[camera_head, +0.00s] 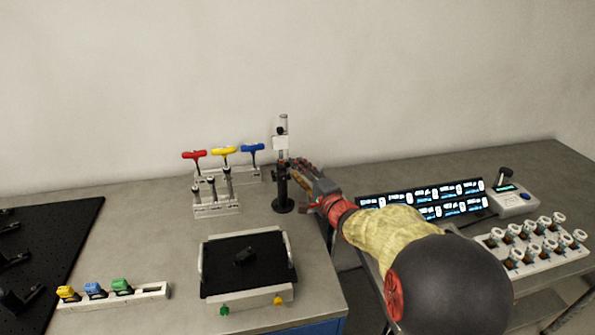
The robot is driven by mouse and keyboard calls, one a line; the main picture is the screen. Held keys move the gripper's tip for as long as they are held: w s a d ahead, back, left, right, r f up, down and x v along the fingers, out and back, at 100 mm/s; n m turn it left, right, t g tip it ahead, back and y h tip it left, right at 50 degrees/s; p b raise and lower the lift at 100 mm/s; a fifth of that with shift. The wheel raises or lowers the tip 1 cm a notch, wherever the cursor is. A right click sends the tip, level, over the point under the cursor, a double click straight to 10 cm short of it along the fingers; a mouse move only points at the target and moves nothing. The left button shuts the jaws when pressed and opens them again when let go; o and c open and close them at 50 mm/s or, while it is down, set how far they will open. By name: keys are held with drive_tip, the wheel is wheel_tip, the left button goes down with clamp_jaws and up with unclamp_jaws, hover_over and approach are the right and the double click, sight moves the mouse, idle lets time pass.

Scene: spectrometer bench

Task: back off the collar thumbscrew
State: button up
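A black post stand (283,192) with a round base stands on the bench, near the back and right of centre. It carries a clear tube at the top and a white block with a dark knob (280,132). A small dark collar part sticks out to the left of the post at mid height. The collar thumbscrew is too small to make out clearly. My gripper (299,184) is just right of the post at collar height, its fingers pointing left towards it. Whether the fingers touch the post, and how far apart they are, cannot be told.
Left of the post stands a rack (216,209) with red, yellow and blue T-handles behind. A black-topped tray (204,267) sits in front. Lit display panels (423,198), a grey device (513,203) and a rack of white-capped parts (548,262) are right. A gap separates the benches.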

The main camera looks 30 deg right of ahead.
drive_tip(key=s, duration=1.1)
drive_tip(key=shift+r, duration=0.15)
drive_tip(key=shift+d, duration=0.1)
